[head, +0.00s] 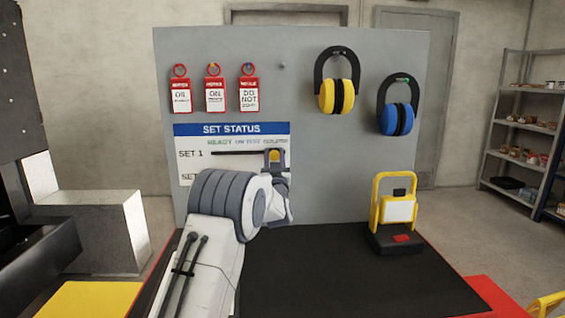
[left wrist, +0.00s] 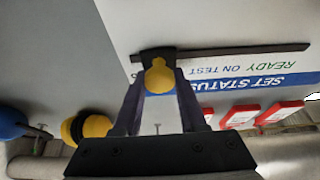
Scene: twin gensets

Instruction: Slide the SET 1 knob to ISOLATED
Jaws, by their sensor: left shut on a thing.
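The SET STATUS board (head: 232,129) hangs on the grey panel, with READY, ON TEST and ISOLATED headings. The SET 1 slot (head: 230,153) is a dark horizontal bar; it also shows in the left wrist view (left wrist: 245,50). The yellow SET 1 knob (head: 274,155) is at the slot's right end in the head view, below the ISOLATED heading. In the left wrist view the knob (left wrist: 158,76) sits between the fingertips. My left gripper (head: 274,161) is shut on it. My left arm hides most of the SET 2 row. My right gripper is not in view.
Red tags (head: 214,95) hang above the board. Yellow earmuffs (head: 338,96) and blue earmuffs (head: 396,118) hang to the right. A yellow-framed device (head: 395,212) stands on the black bench top (head: 330,275), which is otherwise mostly clear. Shelves (head: 525,127) stand at far right.

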